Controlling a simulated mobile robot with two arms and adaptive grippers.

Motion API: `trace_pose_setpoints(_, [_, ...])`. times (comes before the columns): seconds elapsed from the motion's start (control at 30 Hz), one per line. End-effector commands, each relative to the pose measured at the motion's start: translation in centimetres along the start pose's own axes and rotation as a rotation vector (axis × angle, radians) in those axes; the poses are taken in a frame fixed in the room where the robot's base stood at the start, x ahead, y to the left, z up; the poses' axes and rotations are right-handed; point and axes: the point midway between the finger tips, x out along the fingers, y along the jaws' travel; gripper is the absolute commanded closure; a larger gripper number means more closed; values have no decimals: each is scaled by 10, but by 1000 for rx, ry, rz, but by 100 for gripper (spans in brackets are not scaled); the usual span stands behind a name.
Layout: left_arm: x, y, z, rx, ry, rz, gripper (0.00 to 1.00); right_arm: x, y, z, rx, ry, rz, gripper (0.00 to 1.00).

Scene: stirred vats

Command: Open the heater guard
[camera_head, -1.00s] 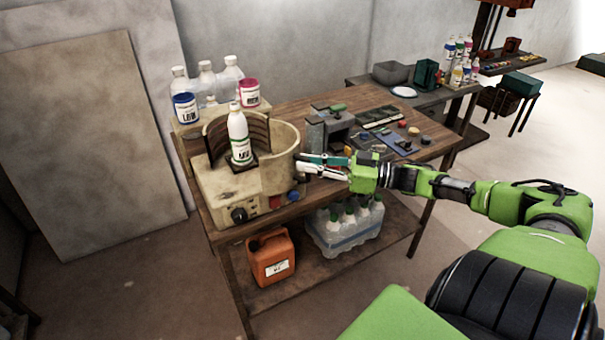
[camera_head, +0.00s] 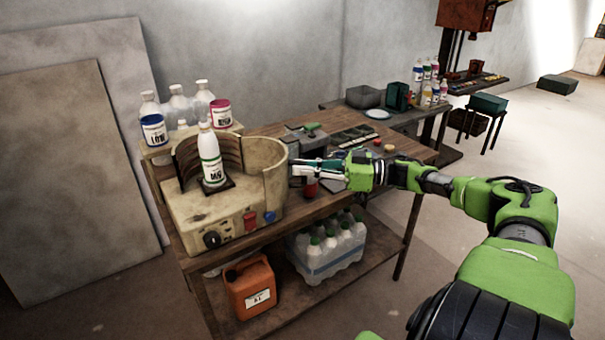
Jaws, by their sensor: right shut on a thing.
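The heater (camera_head: 195,215) is a beige box with a dark knob, a red button and a blue button on its front, standing on the near left end of the bench. Its curved beige guard (camera_head: 262,168) stands upright on the right side, with dark ribbed panels (camera_head: 224,152) at the back. A white bottle with a green label (camera_head: 209,158) stands on the dark plate, open to view from the front left. My right gripper (camera_head: 296,169) is shut at the guard's right outer edge; the exact grip point is too small to see. My left gripper is out of view.
Several bottles and tubs (camera_head: 177,108) stand behind the heater. A grey device (camera_head: 306,141) and small parts crowd the bench (camera_head: 345,188) to the right. An orange canister (camera_head: 250,288) and a bottle pack (camera_head: 325,250) sit on the lower shelf.

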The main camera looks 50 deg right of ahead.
Motion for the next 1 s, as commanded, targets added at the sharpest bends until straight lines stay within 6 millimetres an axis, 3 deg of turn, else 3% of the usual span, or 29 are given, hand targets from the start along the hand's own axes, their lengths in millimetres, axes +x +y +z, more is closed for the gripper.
trace_pose_setpoints(0.37, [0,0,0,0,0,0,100,-1,6,-2,3,2,17,100])
trace_pose_setpoints(0.4, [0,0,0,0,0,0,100,-1,6,-2,2,3,17,83])
trace_pose_setpoints(0.47, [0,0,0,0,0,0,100,-1,6,-3,2,3,16,73])
trace_pose_setpoints(0.83, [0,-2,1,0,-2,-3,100,-2,4,-2,1,2,9,73])
trace_pose_setpoints(1.0, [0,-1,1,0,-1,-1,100,-11,4,0,3,-3,10,73])
